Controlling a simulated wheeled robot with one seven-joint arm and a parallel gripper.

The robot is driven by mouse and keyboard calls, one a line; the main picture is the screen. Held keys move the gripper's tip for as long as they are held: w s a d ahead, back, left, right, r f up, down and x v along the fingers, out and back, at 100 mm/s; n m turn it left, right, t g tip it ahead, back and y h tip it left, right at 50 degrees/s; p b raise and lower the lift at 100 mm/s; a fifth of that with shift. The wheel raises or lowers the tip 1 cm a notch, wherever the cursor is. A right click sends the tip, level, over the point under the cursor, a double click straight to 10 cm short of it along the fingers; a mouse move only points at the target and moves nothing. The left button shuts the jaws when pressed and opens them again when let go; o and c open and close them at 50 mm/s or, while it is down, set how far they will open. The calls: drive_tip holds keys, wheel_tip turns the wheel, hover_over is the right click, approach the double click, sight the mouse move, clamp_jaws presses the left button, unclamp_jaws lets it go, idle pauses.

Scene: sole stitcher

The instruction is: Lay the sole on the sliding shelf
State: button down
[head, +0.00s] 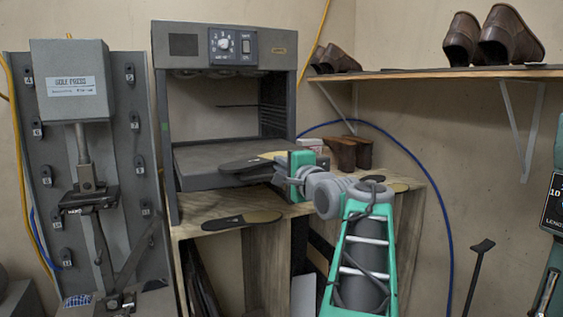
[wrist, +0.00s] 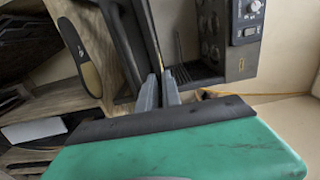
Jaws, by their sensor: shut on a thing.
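The sole (head: 250,162), dark with a tan part, lies roughly flat at the right front of the sliding shelf (head: 205,172). I cannot tell if it touches the shelf or hovers just above it. My gripper (head: 279,171) is at the sole's right end, shut on it. In the wrist view the fingers (wrist: 160,92) close on the sole (wrist: 149,38), which shows nearly edge-on beside the shelf (wrist: 121,45). The shelf sticks out of the grey oven-like machine (head: 225,40). My arm and gripper hide the shelf's right front corner.
A second sole (head: 242,221) lies on the wooden bench (head: 188,230) below the shelf; it also shows in the wrist view (wrist: 80,55). A sole press (head: 75,85) stands at left. A wall shelf (head: 430,75) holds more shoes.

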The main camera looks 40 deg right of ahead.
drive_tip(key=shift+a+f, duration=0.1)
drive_tip(key=shift+f, duration=0.1)
drive_tip(key=c, duration=1.8)
unclamp_jaws()
drive_tip(key=shift+s, duration=0.1)
